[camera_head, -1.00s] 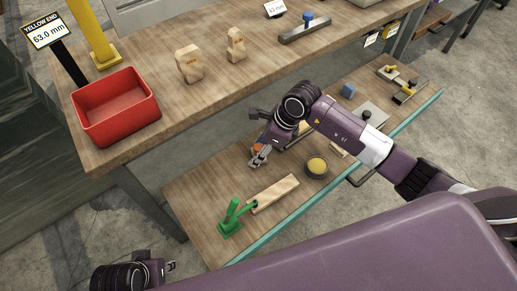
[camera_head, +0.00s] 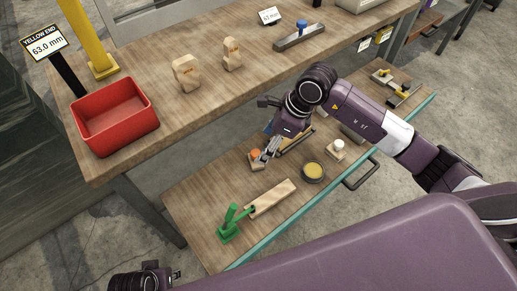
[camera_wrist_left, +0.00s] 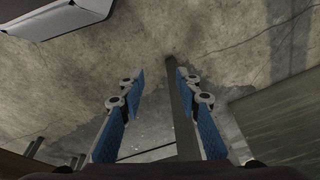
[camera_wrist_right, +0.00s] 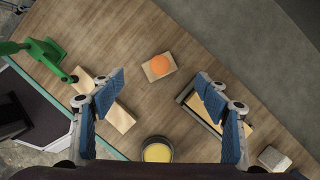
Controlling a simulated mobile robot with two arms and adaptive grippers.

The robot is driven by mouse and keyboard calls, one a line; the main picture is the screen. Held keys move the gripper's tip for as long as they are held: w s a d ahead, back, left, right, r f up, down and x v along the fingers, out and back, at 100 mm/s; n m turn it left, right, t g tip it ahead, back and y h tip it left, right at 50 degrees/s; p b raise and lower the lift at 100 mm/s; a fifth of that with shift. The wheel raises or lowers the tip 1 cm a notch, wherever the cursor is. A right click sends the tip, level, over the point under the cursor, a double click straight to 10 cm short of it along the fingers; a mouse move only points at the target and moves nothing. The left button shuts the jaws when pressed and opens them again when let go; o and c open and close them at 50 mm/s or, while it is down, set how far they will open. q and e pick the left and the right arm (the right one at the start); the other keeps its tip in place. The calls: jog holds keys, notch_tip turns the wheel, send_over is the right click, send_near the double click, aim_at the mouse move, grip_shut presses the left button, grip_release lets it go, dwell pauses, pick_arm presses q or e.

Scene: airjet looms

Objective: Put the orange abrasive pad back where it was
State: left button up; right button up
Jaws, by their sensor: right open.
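The orange abrasive pad (camera_head: 255,154) is a small round orange piece on a pale wooden block (camera_wrist_right: 151,75) on the lower bench. In the right wrist view the pad (camera_wrist_right: 160,65) lies between and beyond my open fingertips. My right gripper (camera_head: 270,152) is open and empty just right of the pad, pointing down toward the bench; whether it touches the block I cannot tell. My left gripper (camera_wrist_left: 160,75) is open and empty over the floor; only part of it shows at the bottom left of the head view (camera_head: 176,275).
Around the pad lie a green toggle clamp (camera_head: 231,224), a wooden strip (camera_head: 270,198), a round tin with yellow contents (camera_head: 313,172), a dark-framed tray (camera_wrist_right: 205,105) and a block with a white knob (camera_head: 338,147). A red bin (camera_head: 115,112) stands on the upper bench.

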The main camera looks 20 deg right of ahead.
pick_arm(q)
jog(key=shift+s+f, duration=0.15)
jog(key=shift+f, duration=0.8)
pick_arm(e)
jog(key=v, duration=0.4)
